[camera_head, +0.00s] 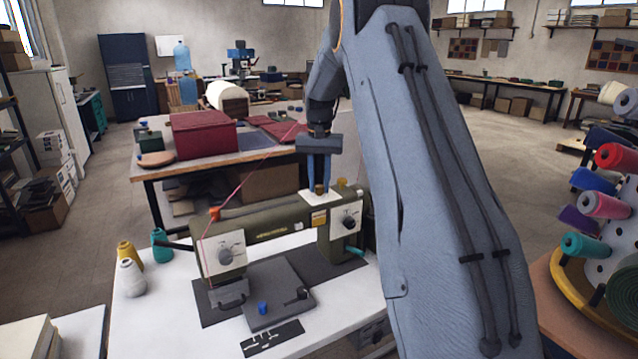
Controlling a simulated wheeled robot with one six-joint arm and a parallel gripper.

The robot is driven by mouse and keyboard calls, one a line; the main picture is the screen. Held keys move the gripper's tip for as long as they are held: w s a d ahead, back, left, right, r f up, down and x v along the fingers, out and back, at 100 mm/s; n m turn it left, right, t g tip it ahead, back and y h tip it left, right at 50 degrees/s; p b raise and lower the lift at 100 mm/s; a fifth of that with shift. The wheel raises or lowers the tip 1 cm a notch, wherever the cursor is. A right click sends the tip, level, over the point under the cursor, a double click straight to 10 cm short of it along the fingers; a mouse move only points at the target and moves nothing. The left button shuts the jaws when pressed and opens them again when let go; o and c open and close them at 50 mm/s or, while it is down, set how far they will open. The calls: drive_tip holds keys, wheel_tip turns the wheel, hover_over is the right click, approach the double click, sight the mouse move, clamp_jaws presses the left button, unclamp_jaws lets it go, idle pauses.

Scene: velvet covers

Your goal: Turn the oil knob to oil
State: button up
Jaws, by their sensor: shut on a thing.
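An olive-green sewing machine (270,228) stands on a white table. On top of its right end is a white plate (318,197) with a small brass-coloured knob (319,188), which appears to be the oil knob. My gripper (319,186) points straight down over this plate, its two blue fingers shut on the knob from either side. The fingers cover part of the knob, and I cannot read any marks on the plate or tell which way the knob is set.
Two dials, on the left (225,254) and right (348,222), are on the machine's front. A pink thread rises from an orange part (214,213). Thread spools (130,277) stand at the table's left.

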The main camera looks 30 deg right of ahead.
sight(320, 186)
drive_tip(key=shift+r, duration=0.1)
drive_tip(key=o, duration=1.1)
drive_tip(key=shift+c, duration=0.2)
wheel_tip(320, 186, up, 8)
drive_tip(key=shift+f+b, duration=0.15)
drive_tip(key=shift+b, duration=1.05)
drive_tip(key=s+a+f+n, duration=0.4)
drive_tip(key=s+a+f, duration=0.4)
drive_tip(key=s+a, duration=0.4)
drive_tip(key=s+a+f+n, duration=0.1)
drive_tip(key=s+a+f, duration=0.1)
drive_tip(key=s, duration=0.5)
drive_tip(key=s+a+f+n, duration=0.1)
drive_tip(key=s+a+f, duration=0.2)
drive_tip(key=s, duration=0.3)
drive_tip(key=s+a+f+n+t, duration=0.1)
drive_tip(key=s+a+f, duration=0.2)
drive_tip(key=s, duration=0.4)
drive_tip(key=shift+s+a+f, duration=0.2)
drive_tip(key=shift+s+f, duration=0.1)
drive_tip(key=shift+f, duration=0.15)
